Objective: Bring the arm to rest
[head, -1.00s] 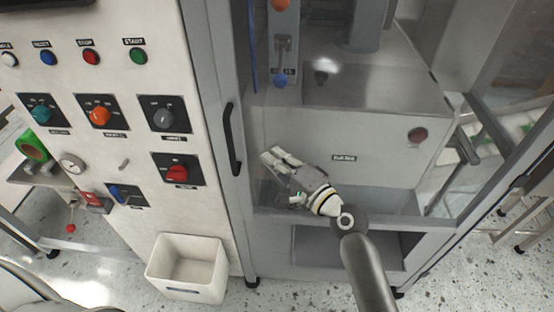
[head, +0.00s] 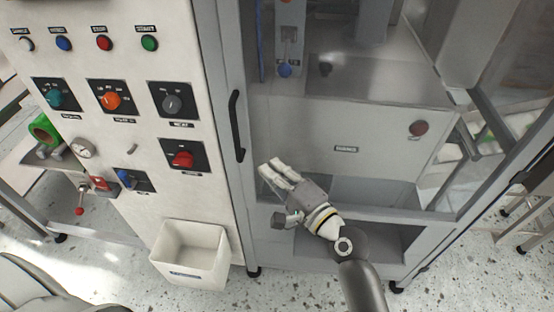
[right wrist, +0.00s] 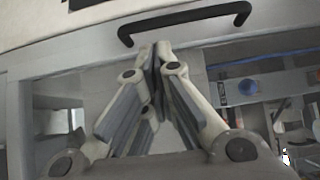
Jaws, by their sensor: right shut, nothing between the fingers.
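My right gripper (head: 270,167) shows in the head view in front of the grey machine cabinet (head: 310,150). It is right of and a little below the cabinet's black door handle (head: 236,126). Its fingers point up and to the left, and it is empty. In the right wrist view the fingers of the right gripper (right wrist: 158,50) meet at their tips with nothing between them. The black handle (right wrist: 185,22) lies beyond the tips there. My left gripper is not in view.
The white control panel (head: 130,180) with buttons and rotary knobs stands at the left. A white bin (head: 190,250) is at its foot. A green roll (head: 42,130) and a red-tipped lever (head: 80,210) are at the far left. Speckled floor (head: 470,270) is open at the lower right.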

